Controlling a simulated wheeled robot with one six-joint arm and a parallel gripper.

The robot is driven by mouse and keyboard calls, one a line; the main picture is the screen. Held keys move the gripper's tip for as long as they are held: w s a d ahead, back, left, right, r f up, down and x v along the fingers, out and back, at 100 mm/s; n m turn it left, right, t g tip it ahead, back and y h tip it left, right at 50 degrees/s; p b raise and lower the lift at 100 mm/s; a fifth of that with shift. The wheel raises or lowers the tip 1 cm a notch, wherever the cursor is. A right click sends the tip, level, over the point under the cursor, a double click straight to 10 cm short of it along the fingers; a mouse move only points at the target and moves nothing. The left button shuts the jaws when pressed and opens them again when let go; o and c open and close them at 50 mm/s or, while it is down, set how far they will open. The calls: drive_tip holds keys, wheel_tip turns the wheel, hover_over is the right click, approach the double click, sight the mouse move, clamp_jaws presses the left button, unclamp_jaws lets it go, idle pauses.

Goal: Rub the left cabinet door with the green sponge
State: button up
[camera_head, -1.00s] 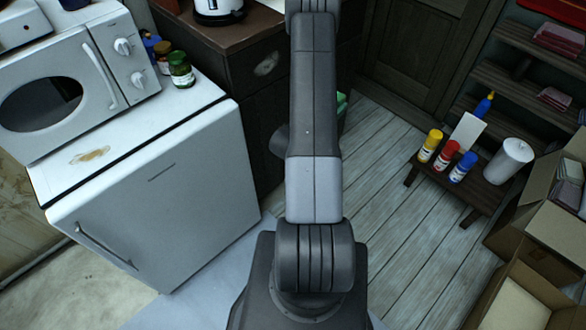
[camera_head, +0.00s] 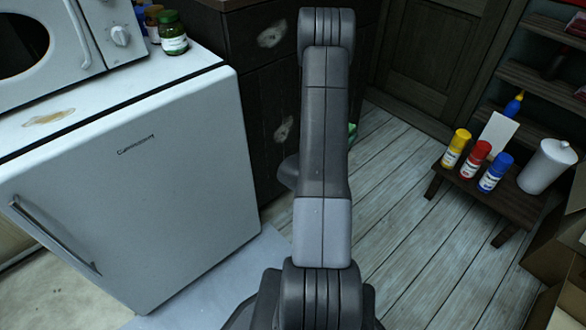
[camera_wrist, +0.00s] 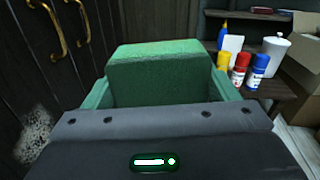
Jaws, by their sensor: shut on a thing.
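The green sponge (camera_wrist: 155,68) is held in front of the wrist camera. My gripper (camera_wrist: 160,90) is shut on it, with green fingers at both sides. In the head view only a small green bit (camera_head: 352,131) shows past my arm, which hides the gripper. The dark wooden cabinet (camera_head: 255,85) stands right of the white fridge. Whitish stains mark its front, one high (camera_head: 272,36) and one lower (camera_head: 284,129). In the wrist view dark doors with brass handles (camera_wrist: 72,25) are at the left, with a whitish stain (camera_wrist: 36,132) low down. The sponge appears apart from them.
The white fridge (camera_head: 150,190) stands close on the left, with jars (camera_head: 172,35) on top. A low stool (camera_head: 510,195) with paint bottles (camera_head: 476,160) and a white canister (camera_head: 547,165) is at the right. Plank floor (camera_head: 410,210) is clear between.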

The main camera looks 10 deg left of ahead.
drive_tip(key=d+f+m+g+h+b, duration=0.25)
drive_tip(key=d+f+b, duration=0.25)
drive_tip(key=f+b, duration=0.45)
drive_tip(key=s+d+f+m+g+h, duration=0.4)
drive_tip(key=s+d+m+g+h, duration=0.3)
drive_tip(key=s+d+m+g, duration=0.8)
drive_tip(key=s+a+f+m+g+y+p, duration=0.1)
drive_tip(key=s+a+f+m+g+y, duration=0.1)
drive_tip(key=s+m+g+y, duration=0.25)
drive_tip(key=s+a+f+m+g+y, duration=0.1)
drive_tip(key=s+a+f+g+y, duration=0.15)
drive_tip(key=s+g, duration=0.4)
drive_tip(key=s+a+f+m+g+y+p, duration=0.1)
drive_tip(key=s+a+f+m+g+y, duration=0.15)
drive_tip(key=a+m+g+y, duration=0.55)
drive_tip(key=w+a+f+m+t+y+p, duration=0.1)
drive_tip(key=w+a+m+t+y, duration=0.4)
drive_tip(key=a+y, duration=0.5)
drive_tip(key=w+a+f+m+t+y, duration=0.1)
drive_tip(key=w+a+m+t+y, duration=0.2)
drive_tip(key=a+m+t+y, duration=0.5)
drive_tip(key=shift+w+a+r+m+t+h+p, duration=0.1)
drive_tip(key=shift+w+a+r+m+t+p, duration=0.25)
drive_tip(key=shift+w+a+r+m+t, duration=2.3)
drive_tip(key=shift+w+a+f+m+t+h+p, duration=0.2)
drive_tip(key=shift+w+f+m+t, duration=0.9)
drive_tip(key=shift+w+t, duration=4.25)
drive_tip(key=shift+w+a+r+m+t+y+p, duration=0.1)
drive_tip(key=shift+w+a+r+m+t+p, duration=0.35)
drive_tip(key=shift+w+a+r+m+t, duration=3.75)
